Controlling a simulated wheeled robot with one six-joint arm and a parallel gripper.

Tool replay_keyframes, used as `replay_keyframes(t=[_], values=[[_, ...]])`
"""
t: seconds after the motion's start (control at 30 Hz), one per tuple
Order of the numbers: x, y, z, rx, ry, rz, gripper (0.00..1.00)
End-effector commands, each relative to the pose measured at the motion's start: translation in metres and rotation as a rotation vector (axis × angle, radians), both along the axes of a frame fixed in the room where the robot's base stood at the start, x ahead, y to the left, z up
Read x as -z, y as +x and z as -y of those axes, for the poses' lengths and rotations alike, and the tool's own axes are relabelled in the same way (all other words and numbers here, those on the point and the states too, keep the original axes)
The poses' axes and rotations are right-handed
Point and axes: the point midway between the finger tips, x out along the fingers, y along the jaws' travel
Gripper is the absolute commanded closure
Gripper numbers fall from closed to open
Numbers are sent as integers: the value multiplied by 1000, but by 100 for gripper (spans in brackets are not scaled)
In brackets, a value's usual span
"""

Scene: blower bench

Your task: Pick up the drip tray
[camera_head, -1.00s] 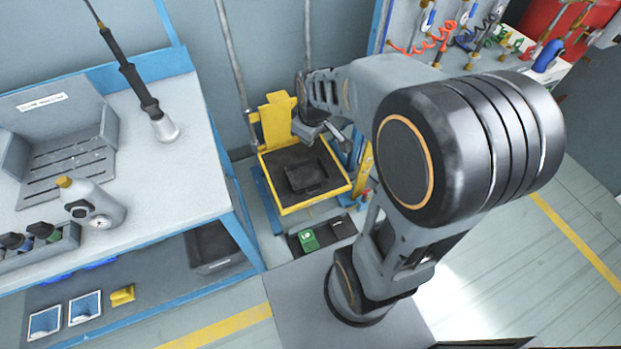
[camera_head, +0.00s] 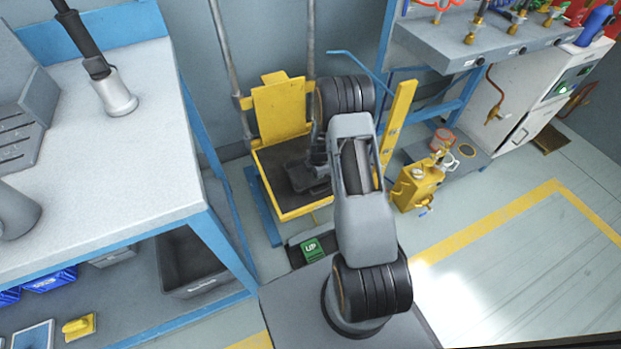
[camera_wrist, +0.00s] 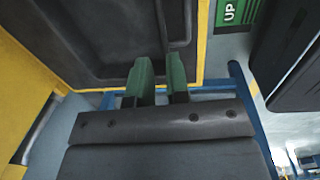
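The drip tray (camera_head: 301,180) is a small dark tray on the platform of the yellow lift (camera_head: 279,110). In the head view my arm covers its right part. In the wrist view a dark tray surface with raised rims (camera_wrist: 90,35) fills the upper left and middle. My gripper (camera_wrist: 160,70) has two green fingers with a narrow gap between them. The fingertips overlap the tray's near edge, close to a raised rim. I see nothing clearly held between them; contact is unclear. In the head view the fingers are hidden behind my arm.
A workbench (camera_head: 120,160) with blue legs stands left of the lift. A green "UP" pedal (camera_head: 312,249) lies before the lift. A yellow can (camera_head: 418,187) and a shelf unit (camera_head: 490,50) are to the right. Open floor lies at the lower right.

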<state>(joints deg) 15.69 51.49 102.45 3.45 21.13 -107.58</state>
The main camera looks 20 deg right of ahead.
Motion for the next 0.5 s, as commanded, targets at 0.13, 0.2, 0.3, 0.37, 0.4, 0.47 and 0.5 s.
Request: replay_keyframes(t=[0.13,0.2,0.3,0.37,0.4,0.47,0.5], values=[[27,1,1,3,0,-2,84],[34,2,1,3,0,-1,84],[40,3,0,2,0,-1,84],[41,3,0,2,0,-1,84],[42,3,0,1,0,0,84],[44,4,0,1,0,0,84],[46,4,0,1,0,0,84]])
